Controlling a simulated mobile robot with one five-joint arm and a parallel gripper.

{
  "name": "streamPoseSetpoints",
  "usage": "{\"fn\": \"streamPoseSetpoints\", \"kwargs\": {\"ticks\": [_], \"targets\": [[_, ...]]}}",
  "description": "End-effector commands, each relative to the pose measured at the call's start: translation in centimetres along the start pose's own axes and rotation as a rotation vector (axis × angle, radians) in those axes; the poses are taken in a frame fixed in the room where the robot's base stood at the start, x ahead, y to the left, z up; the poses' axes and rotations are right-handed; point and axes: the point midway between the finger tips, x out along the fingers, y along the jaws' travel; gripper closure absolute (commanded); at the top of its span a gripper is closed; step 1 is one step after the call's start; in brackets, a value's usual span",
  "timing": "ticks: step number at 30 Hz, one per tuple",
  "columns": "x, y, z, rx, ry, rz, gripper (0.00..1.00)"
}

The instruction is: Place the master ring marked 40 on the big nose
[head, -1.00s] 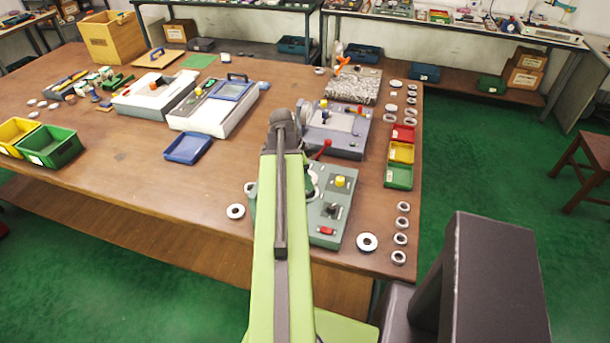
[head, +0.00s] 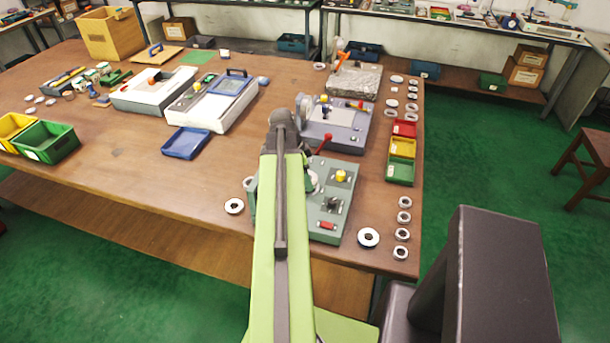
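Several metal rings lie on the brown table; a large dark-holed one (head: 368,237) is at the near right, and another (head: 235,206) is left of my arm. A column of smaller rings (head: 404,217) runs along the right edge. No marking is legible, so I cannot tell which ring is marked 40. My gripper is hidden behind my green arm link.
A grey device (head: 335,130) stands behind the green one. Red, yellow and green trays (head: 402,148) line the right side, with more rings (head: 412,107) beyond. A blue tray (head: 186,143) lies left.

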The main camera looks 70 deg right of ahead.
Motion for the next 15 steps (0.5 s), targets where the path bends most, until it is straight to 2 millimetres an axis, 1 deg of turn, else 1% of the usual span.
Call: {"fn": "streamPoseSetpoints", "kwargs": {"ticks": [15], "targets": [[1.5,0.0,0.4,0.0,0.001,0.0,1.0]]}}
